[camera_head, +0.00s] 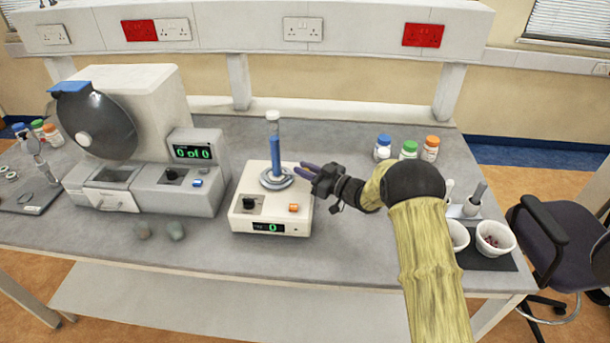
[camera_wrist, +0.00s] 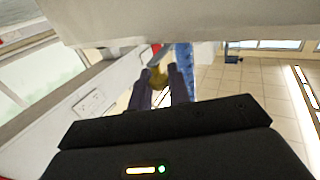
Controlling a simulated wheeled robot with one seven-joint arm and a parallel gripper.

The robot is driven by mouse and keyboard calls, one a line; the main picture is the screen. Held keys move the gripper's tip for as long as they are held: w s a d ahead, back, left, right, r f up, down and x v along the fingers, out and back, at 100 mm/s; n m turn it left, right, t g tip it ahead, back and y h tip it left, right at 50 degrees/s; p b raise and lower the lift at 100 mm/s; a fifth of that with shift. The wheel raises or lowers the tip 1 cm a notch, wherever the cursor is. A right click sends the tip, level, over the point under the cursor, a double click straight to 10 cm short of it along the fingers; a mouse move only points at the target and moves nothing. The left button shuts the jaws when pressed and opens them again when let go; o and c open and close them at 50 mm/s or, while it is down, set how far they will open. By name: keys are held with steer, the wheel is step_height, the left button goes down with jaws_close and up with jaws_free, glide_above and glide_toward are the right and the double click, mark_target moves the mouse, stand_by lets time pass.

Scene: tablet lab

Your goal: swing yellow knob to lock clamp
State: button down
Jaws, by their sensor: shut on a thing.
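The yellow knob (camera_wrist: 158,77) shows between the two purple fingers of my gripper (camera_wrist: 160,82) in the wrist view, and the fingers are shut on it. In the head view my gripper (camera_head: 307,171) reaches in from the right, beside the clear and blue cylinder (camera_head: 275,152). This cylinder stands upright on the round grey base (camera_head: 277,182) of a cream device (camera_head: 247,224). The knob is hidden by the fingers in the head view. The clamp itself is too small to make out clearly.
A larger cream machine (camera_head: 140,195) with a dark round drum stands left of the device. Several capped bottles (camera_head: 408,150) stand at the back right. White bowls (camera_head: 494,240) are on a dark mat at the right. The bench front (camera_head: 290,262) before the device is clear.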

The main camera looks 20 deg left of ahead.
steer(key=shift+w+a+n+g+b, duration=0.1)
steer(key=shift+w+n+g+b, duration=0.2)
steer(key=shift+n+g+b, duration=0.65)
steer(key=shift+r+g+p, duration=0.1)
steer(key=shift+g+p, duration=0.15)
steer(key=shift+p, duration=0.2)
steer(key=c, duration=1.4)
jaws_free()
steer(key=shift+d, duration=0.45)
steer(key=s+d+b, duration=0.2)
steer(key=d+b, duration=0.1)
steer(key=d, duration=1.3)
steer(key=shift+s+d+b, duration=0.2)
steer(key=shift+b, duration=0.1)
